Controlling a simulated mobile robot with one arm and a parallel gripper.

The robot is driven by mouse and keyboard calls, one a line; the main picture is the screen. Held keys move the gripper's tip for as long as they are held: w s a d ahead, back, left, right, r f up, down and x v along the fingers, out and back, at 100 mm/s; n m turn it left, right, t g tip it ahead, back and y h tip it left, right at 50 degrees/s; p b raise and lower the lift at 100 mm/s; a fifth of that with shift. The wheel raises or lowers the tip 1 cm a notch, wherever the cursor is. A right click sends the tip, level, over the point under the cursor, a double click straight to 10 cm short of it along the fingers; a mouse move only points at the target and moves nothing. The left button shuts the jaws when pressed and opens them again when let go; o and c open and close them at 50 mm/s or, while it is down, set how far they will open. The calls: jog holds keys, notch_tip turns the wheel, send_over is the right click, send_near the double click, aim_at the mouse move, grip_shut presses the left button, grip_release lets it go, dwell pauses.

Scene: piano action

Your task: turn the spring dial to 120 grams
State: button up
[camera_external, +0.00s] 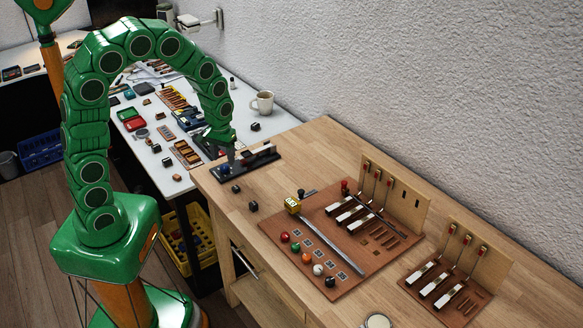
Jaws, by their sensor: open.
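My gripper (230,158) points down over a dark base plate (268,158) at the far left end of the wooden bench. Its jaws are open, though they look small here. A blue rounded piece (224,169) sits on that plate, just below and left of the jaws. I cannot tell whether the jaws touch it or are around it. I cannot make out a marked gram scale or a pointer, so the dial and its setting cannot be told for certain. A yellow block with dark markings (292,204) stands on the brown board; its markings are too small to read.
The brown board (330,255) holds several coloured balls, a metal rail and key parts beside an upright panel (408,200). A second key board (440,290) stands at right.

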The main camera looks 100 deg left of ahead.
aim_at(224, 167)
notch_tip(224, 167, up, 4)
dwell(0.6)
jog(key=shift+d+r, duration=0.1)
jog(key=shift+d, duration=0.05)
jog(key=s+d+r+m, duration=0.1)
jog(key=d+r+m, duration=0.3)
jog(key=d, duration=0.6)
jog(key=d+r+m, duration=0.3)
jog(key=d, duration=0.7)
jog(key=s+d+r+m+g, duration=0.1)
jog(key=s+d+r+m, duration=0.3)
jog(key=s+d+m, duration=0.4)
jog(key=s+d, duration=0.5)
jog(key=shift+d+g, duration=0.25)
jog(key=shift+g, duration=0.15)
